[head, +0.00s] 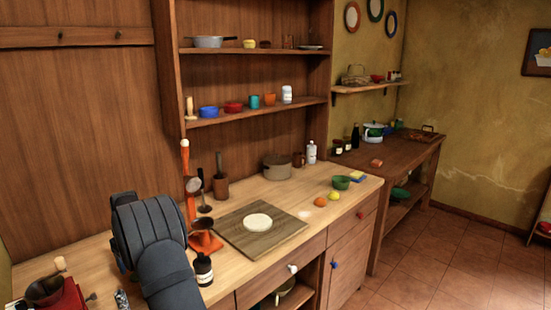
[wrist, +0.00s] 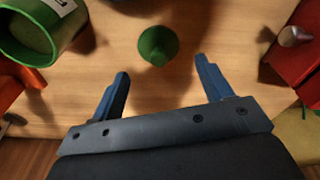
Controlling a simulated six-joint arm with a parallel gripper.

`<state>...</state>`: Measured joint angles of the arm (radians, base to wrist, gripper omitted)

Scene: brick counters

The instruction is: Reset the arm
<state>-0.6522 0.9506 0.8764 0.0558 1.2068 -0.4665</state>
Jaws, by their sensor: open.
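My gripper (wrist: 161,70) is open in the wrist view, its two blue fingers spread apart with nothing between them. A small green cone-shaped thing (wrist: 158,45) stands just beyond the fingertips on the wooden surface (wrist: 110,45), apart from both fingers. In the head view my dark arm rises at the lower left over the counter (head: 270,197).
In the wrist view, a green container (wrist: 62,45) stands at upper left and a red object (wrist: 295,55) at right. In the head view, a board (head: 262,238) carries a pale round disc (head: 257,221); a dark bottle (head: 203,269) stands close to my arm.

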